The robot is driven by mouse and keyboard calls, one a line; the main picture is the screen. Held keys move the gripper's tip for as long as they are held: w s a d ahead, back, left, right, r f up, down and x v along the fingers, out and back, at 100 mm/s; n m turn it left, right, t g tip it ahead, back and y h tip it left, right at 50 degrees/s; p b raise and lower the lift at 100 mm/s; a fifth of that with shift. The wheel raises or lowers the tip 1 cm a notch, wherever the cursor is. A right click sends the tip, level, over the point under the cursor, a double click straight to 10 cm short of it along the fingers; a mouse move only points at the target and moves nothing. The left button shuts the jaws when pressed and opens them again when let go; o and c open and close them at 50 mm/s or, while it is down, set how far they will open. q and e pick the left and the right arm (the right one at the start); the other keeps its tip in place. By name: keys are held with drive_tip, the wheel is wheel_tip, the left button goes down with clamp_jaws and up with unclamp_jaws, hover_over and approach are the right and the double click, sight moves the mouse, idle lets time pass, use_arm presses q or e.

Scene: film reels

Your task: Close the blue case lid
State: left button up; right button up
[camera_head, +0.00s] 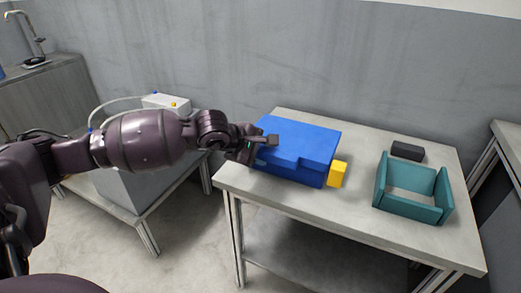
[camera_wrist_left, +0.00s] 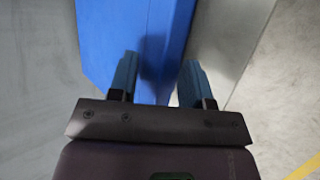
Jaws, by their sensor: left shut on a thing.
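The blue case (camera_head: 298,145) stands on the light grey table, with its flat lid lying over the body; I cannot tell whether the lid is fully seated. In the left wrist view the blue surface (camera_wrist_left: 115,35) fills the upper middle. My left gripper (camera_head: 268,142) is at the case's left side, shut on the edge of the blue lid. In the wrist view its fingers (camera_wrist_left: 160,80) stand on either side of a blue edge, and the exact contact is partly hidden. My right gripper is not in view.
A yellow block (camera_head: 338,174) sits against the case's right side. A white box (camera_head: 166,103) is on the left table. The table's front strip is clear.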

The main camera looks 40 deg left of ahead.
use_arm(q)
drive_tip(key=shift+f, duration=0.1)
drive_tip(key=o, duration=1)
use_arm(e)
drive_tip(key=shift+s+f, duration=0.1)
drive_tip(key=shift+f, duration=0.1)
use_arm(q)
drive_tip(key=shift+s+a+r, duration=0.1)
drive_tip(key=shift+s+r, duration=0.1)
drive_tip(key=shift+r, duration=0.2)
drive_tip(key=p+v, duration=0.1)
drive_tip(key=v, duration=0.3)
drive_tip(key=shift+w+r+p, duration=0.1)
drive_tip(key=shift+p, duration=0.3)
drive_tip(key=shift+f+p+v, duration=0.2)
drive_tip(key=shift+p+v, duration=0.9)
drive_tip(key=shift+v, duration=1.9)
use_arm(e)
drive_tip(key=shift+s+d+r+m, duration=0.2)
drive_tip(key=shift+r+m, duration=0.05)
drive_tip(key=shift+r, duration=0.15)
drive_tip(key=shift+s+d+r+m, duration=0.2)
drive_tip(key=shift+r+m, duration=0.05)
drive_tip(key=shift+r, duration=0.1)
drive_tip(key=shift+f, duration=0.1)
